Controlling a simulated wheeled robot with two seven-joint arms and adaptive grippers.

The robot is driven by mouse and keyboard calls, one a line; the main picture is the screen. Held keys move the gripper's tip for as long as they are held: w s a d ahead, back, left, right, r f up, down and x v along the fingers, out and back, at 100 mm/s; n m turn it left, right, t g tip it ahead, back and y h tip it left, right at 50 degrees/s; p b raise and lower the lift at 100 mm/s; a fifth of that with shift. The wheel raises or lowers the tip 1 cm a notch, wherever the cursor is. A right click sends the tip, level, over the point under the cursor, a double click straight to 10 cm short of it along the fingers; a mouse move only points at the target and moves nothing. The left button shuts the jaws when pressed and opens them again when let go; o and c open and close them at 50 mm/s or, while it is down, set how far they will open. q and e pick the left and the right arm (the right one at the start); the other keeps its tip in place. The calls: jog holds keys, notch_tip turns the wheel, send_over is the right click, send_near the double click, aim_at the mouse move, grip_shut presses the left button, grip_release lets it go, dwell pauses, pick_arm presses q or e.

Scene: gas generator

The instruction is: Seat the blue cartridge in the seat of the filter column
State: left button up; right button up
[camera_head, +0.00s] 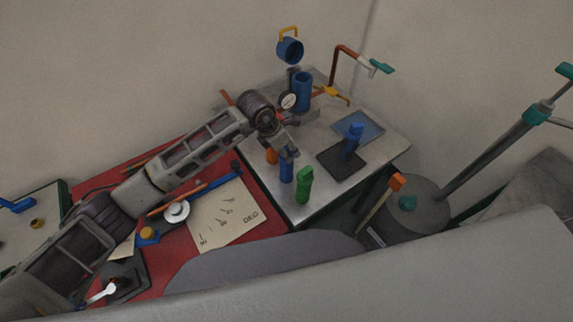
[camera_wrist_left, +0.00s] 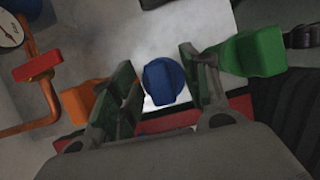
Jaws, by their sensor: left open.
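The blue cartridge (camera_head: 286,172) stands upright on the metal table, between an orange cartridge (camera_head: 271,156) and a green cartridge (camera_head: 304,185). My left gripper (camera_head: 288,150) is just above its top. In the left wrist view, the blue cartridge's ridged top (camera_wrist_left: 163,81) lies between the two open fingers, with a visible gap on the right. I cannot tell whether the left finger touches it. The blue filter column (camera_head: 302,92) stands at the back of the table and looks open-topped. A blue cap with a yellow handle (camera_head: 290,49) is above it. My right gripper is not in view.
A pressure gauge (camera_head: 288,100) and copper piping (camera_head: 338,62) stand near the column. A red mat (camera_head: 245,236) with tools and paper adjoins the table.

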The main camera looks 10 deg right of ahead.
pick_arm(q)
grip_shut()
dwell(0.4)
jog(key=shift+r, duration=0.1)
jog(key=shift+r+b, duration=1.2)
jog(key=shift+r, duration=3.7)
